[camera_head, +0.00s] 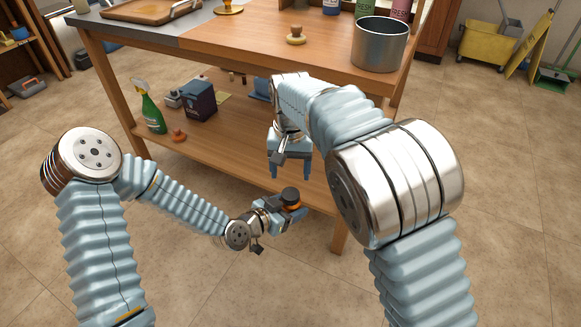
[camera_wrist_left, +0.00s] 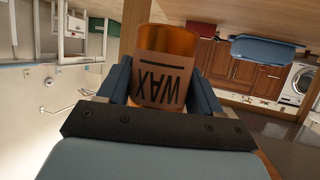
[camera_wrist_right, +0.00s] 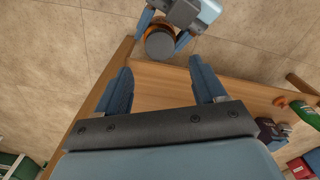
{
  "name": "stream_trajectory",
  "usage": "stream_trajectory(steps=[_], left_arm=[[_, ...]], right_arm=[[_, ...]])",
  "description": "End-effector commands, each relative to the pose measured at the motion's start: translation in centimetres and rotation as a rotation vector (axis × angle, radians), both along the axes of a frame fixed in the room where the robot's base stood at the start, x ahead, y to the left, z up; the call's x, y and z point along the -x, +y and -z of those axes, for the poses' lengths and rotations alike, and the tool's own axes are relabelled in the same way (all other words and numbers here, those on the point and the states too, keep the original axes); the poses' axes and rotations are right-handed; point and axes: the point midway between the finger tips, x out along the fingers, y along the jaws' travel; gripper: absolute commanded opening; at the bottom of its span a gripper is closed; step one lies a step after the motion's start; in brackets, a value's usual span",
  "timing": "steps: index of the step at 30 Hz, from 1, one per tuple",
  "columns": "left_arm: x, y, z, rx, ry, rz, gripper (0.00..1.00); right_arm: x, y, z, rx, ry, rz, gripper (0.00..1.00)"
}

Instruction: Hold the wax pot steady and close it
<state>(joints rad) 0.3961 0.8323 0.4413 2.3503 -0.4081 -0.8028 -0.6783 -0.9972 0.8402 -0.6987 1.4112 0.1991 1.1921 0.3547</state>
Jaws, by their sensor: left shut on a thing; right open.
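The wax pot (camera_head: 292,207) is an amber-orange jar with a dark round top, held out in front of the table's lower shelf. In the left wrist view the pot (camera_wrist_left: 165,42) shows its WAX label upside down between the fingers; its top is hidden there. My left gripper (camera_head: 299,213) is shut on the pot's sides. The dark disc (camera_wrist_right: 160,43) covers most of the pot's top in the right wrist view, with an orange rim beside it. I cannot tell how tightly it sits. My right gripper (camera_head: 291,172) is open and empty, pointing down, apart from the pot.
A table leg (camera_head: 340,233) stands right of the pot.

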Motion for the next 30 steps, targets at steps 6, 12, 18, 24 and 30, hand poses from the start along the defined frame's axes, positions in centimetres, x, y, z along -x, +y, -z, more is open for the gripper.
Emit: stream_trajectory(steps=[6, 12, 18, 24, 30], left_arm=[[0.0, 0.0, 0.0, 0.001, -0.001, 0.0, 0.0], [0.0, 0.0, 0.0, 0.001, -0.001, 0.0, 0.0], [0.0, 0.0, 0.0, 0.001, -0.001, 0.0, 0.0], [0.0, 0.0, 0.0, 0.001, -0.001, 0.0, 0.0], [0.0, 0.0, 0.0, 0.001, -0.001, 0.0, 0.0]], right_arm=[[0.0, -0.1, 2.6, 0.004, 0.003, 0.001, 0.7], [0.0, -0.1, 5.7, 0.003, 0.002, 0.001, 0.7], [0.0, 0.0, 7.5, 0.002, 0.002, 0.002, 0.7], [0.0, 0.0, 7.9, 0.001, 0.0, 0.001, 0.7], [0.0, 0.0, 7.9, 0.001, 0.0, 0.001, 0.62]])
